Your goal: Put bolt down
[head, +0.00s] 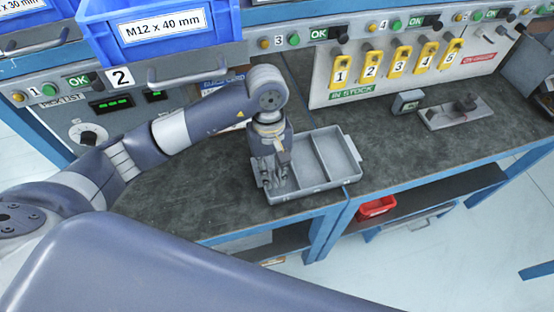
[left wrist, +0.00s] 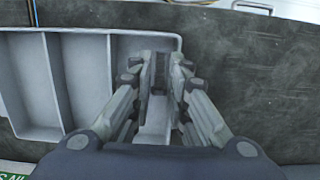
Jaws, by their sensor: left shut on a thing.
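My left gripper (head: 272,180) is over the left compartment of the grey three-compartment tray (head: 347,181) on the bench. In the left wrist view, my left gripper (left wrist: 160,72) points down into the tray's rightmost compartment, and the tray (left wrist: 28,85) spreads to the left. Its fingers are close together around a small dark piece, the bolt (left wrist: 158,84), mostly hidden between them. I cannot tell whether the bolt touches the tray floor. The other two compartments look empty. My right gripper is not in view.
A blue bin labelled M12 x 40 mm (head: 164,34) sits above the bench at the back. Yellow numbered holders (head: 397,60) hang on the back panel. A grey fixture (head: 452,113) stands at the right. A red bin (head: 376,208) is on the lower shelf.

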